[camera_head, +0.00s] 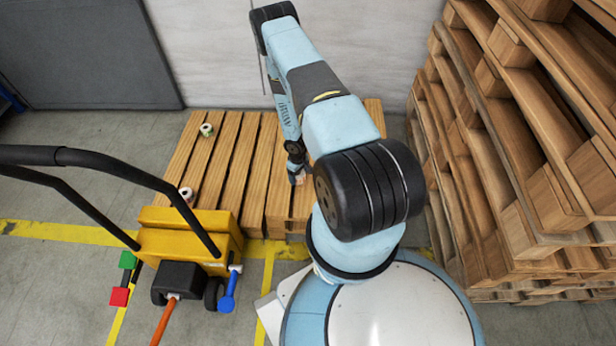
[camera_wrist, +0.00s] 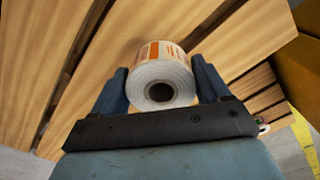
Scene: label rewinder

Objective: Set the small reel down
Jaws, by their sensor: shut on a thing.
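In the wrist view a small reel (camera_wrist: 160,78) of white labels with orange print sits between the two fingers of my gripper (camera_wrist: 160,85). My gripper is shut on it, and the dark core hole faces the camera. In the head view my gripper (camera_head: 297,172) is low over the wooden slatted pallet (camera_head: 225,165), near its right part. The reel is small and mostly hidden there. I cannot tell whether the reel touches the slats.
Two other small reels lie on the pallet's left side, one far (camera_head: 206,130) and one near (camera_head: 186,194). A yellow machine (camera_head: 190,238) with black handles stands at the pallet's near left. Tall stacked pallets (camera_head: 530,150) rise on the right. A wall closes the back.

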